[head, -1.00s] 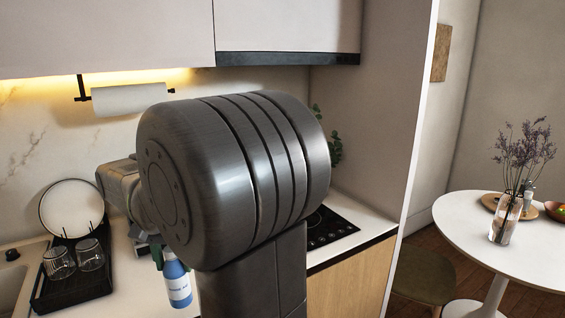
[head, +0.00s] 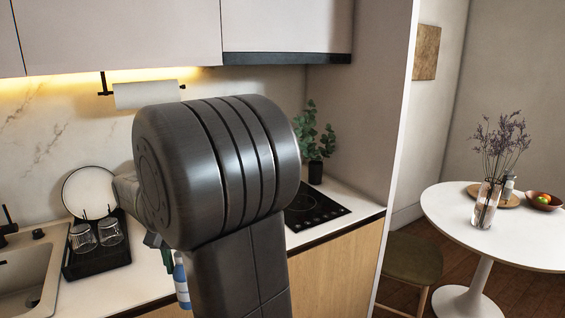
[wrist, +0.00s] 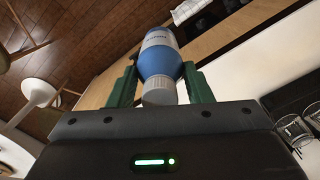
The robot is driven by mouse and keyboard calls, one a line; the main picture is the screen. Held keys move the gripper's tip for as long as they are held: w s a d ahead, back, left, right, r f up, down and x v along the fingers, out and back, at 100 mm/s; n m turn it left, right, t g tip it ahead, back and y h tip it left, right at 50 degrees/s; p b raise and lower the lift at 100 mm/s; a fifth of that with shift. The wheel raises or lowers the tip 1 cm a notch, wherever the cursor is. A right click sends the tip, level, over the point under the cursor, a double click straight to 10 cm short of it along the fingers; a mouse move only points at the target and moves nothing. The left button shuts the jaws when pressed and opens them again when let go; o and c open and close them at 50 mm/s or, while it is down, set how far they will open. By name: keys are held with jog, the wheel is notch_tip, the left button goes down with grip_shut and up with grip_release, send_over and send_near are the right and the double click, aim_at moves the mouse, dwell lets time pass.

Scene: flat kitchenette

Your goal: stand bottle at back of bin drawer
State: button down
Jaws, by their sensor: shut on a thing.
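The bottle (wrist: 160,62) is blue with a white label and a white cap. In the wrist view it sits between the green fingers of my gripper (wrist: 161,80), which is shut on it near the cap end. In the head view the bottle (head: 181,279) hangs upright in front of the counter's front edge, partly hidden by my arm. My gripper (head: 166,256) is mostly hidden behind my arm there. The bin drawer cannot be made out in either view.
The counter (head: 140,285) holds a black dish rack (head: 97,262) with glasses and a plate, beside a sink (head: 25,280). A black hob (head: 312,207) and a plant (head: 313,140) are further right. A round white table (head: 450,225) and a stool (head: 412,262) stand at right.

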jog(key=w+d+f, duration=0.3)
jog(key=d+f, duration=0.4)
jog(key=f, duration=0.2)
jog(key=w+d+f, duration=0.4)
jog(key=d+f, duration=0.4)
jog(key=f, duration=0.2)
jog(key=w+d+f, duration=0.4)
jog(key=d+f, duration=0.3)
jog(key=f, duration=0.2)
jog(key=shift+w+d+f, duration=0.2)
jog(key=shift+w+f, duration=0.05)
